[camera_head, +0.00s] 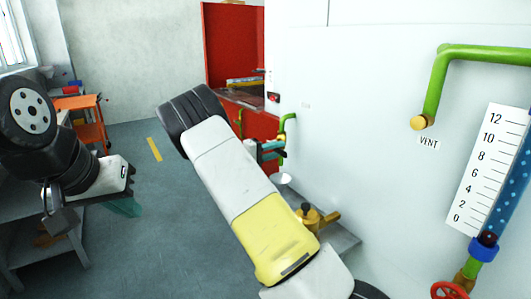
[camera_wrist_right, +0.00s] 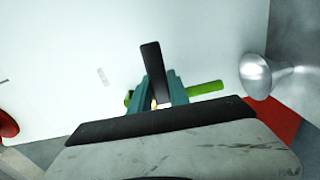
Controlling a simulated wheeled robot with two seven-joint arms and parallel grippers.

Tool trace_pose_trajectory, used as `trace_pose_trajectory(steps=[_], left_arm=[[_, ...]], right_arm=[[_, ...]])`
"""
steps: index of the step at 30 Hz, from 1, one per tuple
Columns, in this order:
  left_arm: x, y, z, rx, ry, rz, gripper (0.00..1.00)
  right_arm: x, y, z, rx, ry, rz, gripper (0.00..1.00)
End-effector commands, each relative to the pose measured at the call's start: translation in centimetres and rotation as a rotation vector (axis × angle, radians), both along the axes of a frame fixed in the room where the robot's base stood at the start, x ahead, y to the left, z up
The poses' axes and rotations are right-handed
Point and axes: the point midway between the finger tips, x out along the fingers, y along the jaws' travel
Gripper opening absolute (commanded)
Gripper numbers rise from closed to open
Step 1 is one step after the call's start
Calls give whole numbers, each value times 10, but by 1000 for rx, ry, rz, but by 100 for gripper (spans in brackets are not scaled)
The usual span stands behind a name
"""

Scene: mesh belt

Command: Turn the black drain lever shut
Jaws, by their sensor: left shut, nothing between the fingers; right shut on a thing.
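The black drain lever (camera_wrist_right: 153,62) shows in the right wrist view. It sticks up between the teal fingers of my right gripper (camera_wrist_right: 162,92), which is shut on it. The lever stands roughly crosswise to the short green pipe (camera_wrist_right: 205,88) behind it; its lower end is hidden by the fingers. In the head view my right gripper (camera_head: 271,150) is small and far off at the white wall, partly behind my own arm, and the lever cannot be made out there. My left gripper (camera_head: 124,207) is shut and empty, low at the left, away from the wall.
A silver funnel (camera_wrist_right: 262,75) is close to the right gripper and also shows in the head view (camera_head: 281,180). A brass fitting (camera_head: 316,217) is nearer on the wall. A green vent pipe (camera_head: 436,85), a scale (camera_head: 488,165) and a red handwheel (camera_head: 449,291) are at the right.

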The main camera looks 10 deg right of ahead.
Motion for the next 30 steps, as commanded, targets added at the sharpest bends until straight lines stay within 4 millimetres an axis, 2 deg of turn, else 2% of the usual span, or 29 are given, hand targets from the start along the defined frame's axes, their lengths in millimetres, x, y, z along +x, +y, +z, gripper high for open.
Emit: trace_pose_trajectory(steps=[19,20,23,30], left_arm=[[0,0,0,0,0,0,0],[0,0,0,0,0,0,0],[0,0,0,0,0,0,0],[0,0,0,0,0,0,0]], right_arm=[[1,2,3,-18,53,4,0],[1,2,3,-18,53,4,24],[1,1,3,-18,52,4,43],[0,1,3,-18,51,2,44]])
